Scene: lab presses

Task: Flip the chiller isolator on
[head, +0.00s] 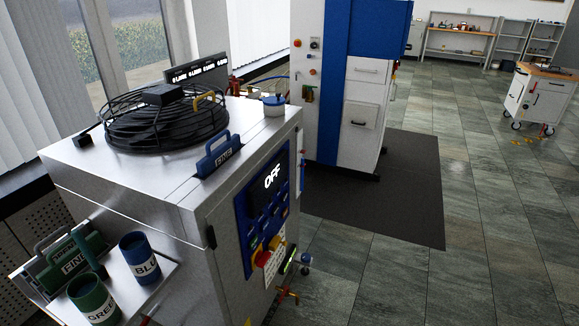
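The chiller (130,215) is a grey metal cabinet in the left half of the head view, with a round black fan grille on top. Its front carries a blue control panel (254,236) with a lit display (272,177) reading OFF. A red rotary knob on yellow, which looks like the isolator (263,258), is low on this panel. Its exact handle angle is too small to tell. Neither of my grippers is in view.
A side shelf at lower left holds a green cup (92,300), a blue cup (139,258) and a green caddy. A blue-handled item (222,154) stands on the chiller top. Tiled floor at right is mostly clear.

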